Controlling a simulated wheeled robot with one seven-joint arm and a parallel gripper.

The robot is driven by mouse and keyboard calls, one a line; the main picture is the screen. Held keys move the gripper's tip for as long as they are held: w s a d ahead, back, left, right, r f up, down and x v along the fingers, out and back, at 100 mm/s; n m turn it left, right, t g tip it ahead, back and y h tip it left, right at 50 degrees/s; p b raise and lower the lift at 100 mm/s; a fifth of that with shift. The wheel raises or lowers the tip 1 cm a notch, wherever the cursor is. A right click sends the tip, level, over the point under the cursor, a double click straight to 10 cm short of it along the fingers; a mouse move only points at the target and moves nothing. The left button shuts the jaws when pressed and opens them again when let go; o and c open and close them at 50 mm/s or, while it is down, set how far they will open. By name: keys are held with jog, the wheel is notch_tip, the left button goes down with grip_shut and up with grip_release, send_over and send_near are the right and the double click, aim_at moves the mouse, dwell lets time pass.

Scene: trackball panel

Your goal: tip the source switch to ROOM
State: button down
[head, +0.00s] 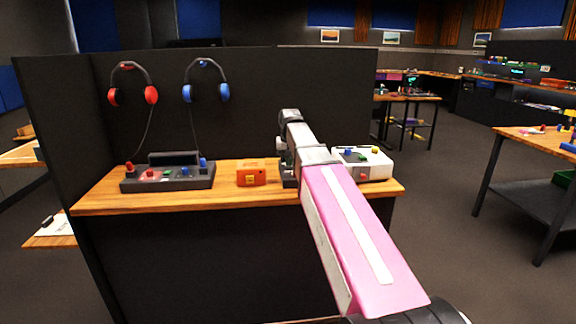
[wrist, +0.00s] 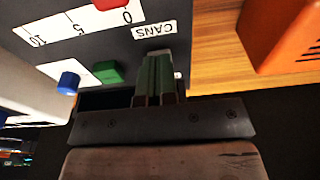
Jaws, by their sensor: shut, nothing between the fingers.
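The dark panel (wrist: 75,45) fills the upper left of the wrist view, with a printed CANS label (wrist: 155,30). My gripper (wrist: 157,58) is shut, its green fingers over the panel just beside that label. A small pale patch shows at the fingertips; I cannot tell whether it is part of the source switch. The switch lever and any ROOM label are not clearly visible, so I cannot tell which way it is tipped or whether the fingers touch it. In the head view my pink and grey arm covers most of this panel (head: 288,182) and hides the fingertips.
An orange box (head: 251,174) stands left of the panel in the head view. A white box (head: 375,168) with coloured knobs stands to the right. Another dark control box (head: 168,180) is at the left. A partition with red headphones (head: 133,84) and blue headphones (head: 206,85) rises behind.

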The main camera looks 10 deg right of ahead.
jog(key=shift+f, duration=0.15)
jog(key=shift+r, duration=3.55)
jog(key=shift+s, duration=0.1)
